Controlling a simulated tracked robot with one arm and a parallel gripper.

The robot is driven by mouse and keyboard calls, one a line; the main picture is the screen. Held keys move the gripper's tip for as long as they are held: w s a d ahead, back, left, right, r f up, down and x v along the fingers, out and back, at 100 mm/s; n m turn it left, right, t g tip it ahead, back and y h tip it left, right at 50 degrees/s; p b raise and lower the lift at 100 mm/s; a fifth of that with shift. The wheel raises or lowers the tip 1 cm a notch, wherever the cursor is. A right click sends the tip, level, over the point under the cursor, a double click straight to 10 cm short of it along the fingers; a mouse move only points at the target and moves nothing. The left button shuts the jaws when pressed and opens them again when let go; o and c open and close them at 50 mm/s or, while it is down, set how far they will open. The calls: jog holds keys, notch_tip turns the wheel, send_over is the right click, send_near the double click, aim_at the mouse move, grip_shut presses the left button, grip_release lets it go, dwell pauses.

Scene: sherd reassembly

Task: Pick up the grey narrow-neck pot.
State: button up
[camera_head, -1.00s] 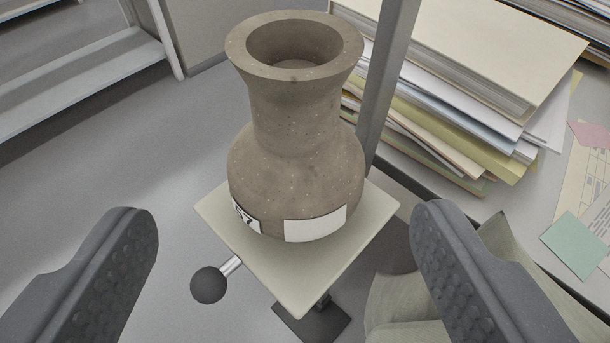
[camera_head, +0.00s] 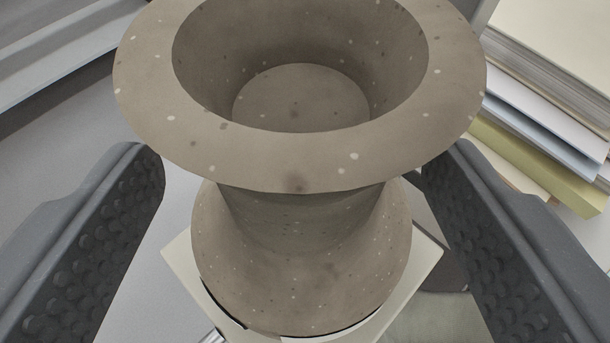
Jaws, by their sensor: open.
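The grey-brown narrow-neck pot (camera_head: 300,215) stands upright, speckled with light and dark spots. Its wide flared rim and hollow mouth fill the upper middle of the view. It stands on a small pale square platform (camera_head: 420,262). My gripper (camera_head: 295,165) is open, one finger on the left and one on the right of the pot. Its finger ends lie beside the neck, just under the rim in the picture. Gaps show between both fingers and the neck.
A stack of papers and folders (camera_head: 550,100) lies close on the right, behind the right finger. A grey upright post is partly visible behind the rim at upper right. Grey floor (camera_head: 160,130) is clear on the left, with a pale shelf edge at upper left.

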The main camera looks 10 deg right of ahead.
jog(key=shift+b+x, duration=0.3)
jog(key=shift+x, duration=1.3)
jog(key=shift+d, duration=0.1)
jog(key=shift+c, duration=0.3)
jog(key=shift+r, duration=0.1)
grip_shut()
